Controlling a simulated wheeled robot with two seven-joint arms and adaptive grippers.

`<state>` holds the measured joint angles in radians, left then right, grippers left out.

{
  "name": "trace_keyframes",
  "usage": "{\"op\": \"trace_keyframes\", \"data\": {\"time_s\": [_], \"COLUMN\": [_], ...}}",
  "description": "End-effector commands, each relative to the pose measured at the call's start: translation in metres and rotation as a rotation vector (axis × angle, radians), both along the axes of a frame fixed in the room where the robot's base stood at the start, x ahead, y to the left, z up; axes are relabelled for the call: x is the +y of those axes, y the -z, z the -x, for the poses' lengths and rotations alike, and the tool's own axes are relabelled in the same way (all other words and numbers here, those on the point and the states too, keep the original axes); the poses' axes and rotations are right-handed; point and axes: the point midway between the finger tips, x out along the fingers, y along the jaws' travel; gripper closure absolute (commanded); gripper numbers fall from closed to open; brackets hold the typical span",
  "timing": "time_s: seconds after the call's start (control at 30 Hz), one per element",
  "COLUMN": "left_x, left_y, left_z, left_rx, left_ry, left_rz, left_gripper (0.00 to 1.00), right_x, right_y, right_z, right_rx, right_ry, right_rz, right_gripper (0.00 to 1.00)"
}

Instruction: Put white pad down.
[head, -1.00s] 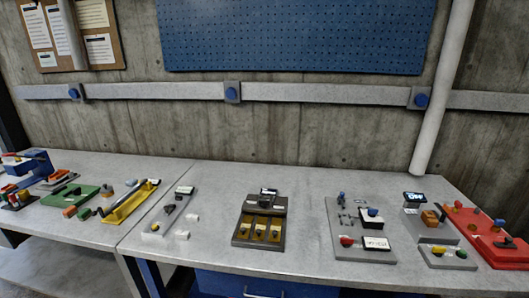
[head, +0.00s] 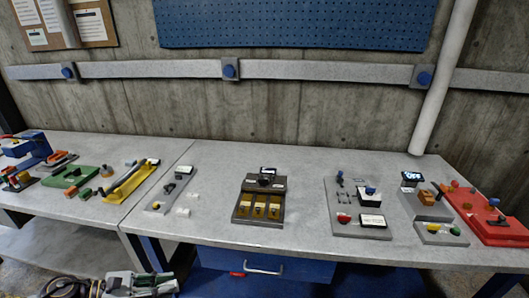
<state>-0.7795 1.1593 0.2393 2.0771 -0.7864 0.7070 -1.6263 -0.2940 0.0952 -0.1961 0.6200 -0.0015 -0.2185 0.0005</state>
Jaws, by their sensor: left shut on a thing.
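My left gripper (head: 158,284) shows at the bottom left edge, low in front of the table. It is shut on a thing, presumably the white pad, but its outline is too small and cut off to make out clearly. Two small white blocks (head: 183,211) lie on the grey table (head: 215,225), just right of a light grey panel (head: 168,190). The gripper is apart from them, below and in front of the table edge. My right gripper is not in view.
Green and yellow fixtures (head: 130,183) stand left.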

Motion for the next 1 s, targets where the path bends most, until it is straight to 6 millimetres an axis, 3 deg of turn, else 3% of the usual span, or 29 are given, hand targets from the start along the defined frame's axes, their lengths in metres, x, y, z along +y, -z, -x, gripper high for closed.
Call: {"op": "trace_keyframes", "data": {"time_s": [0.2,0.5,1.0], "left_x": [0.017,0.042,0.090], "left_y": [-0.003,0.000,0.032], "left_z": [-0.029,-0.056,-0.067], "left_rx": [0.001,0.001,0.002], "left_ry": [-0.156,-0.364,-0.744], "left_rz": [-0.001,-0.001,0.003], "left_gripper": [1.00,1.00,1.00], "right_x": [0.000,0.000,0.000], "right_y": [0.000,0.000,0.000], "right_z": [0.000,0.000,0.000], "right_rx": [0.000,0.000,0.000], "right_ry": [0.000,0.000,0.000], "right_rz": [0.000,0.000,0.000], "right_gripper": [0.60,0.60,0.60]}}
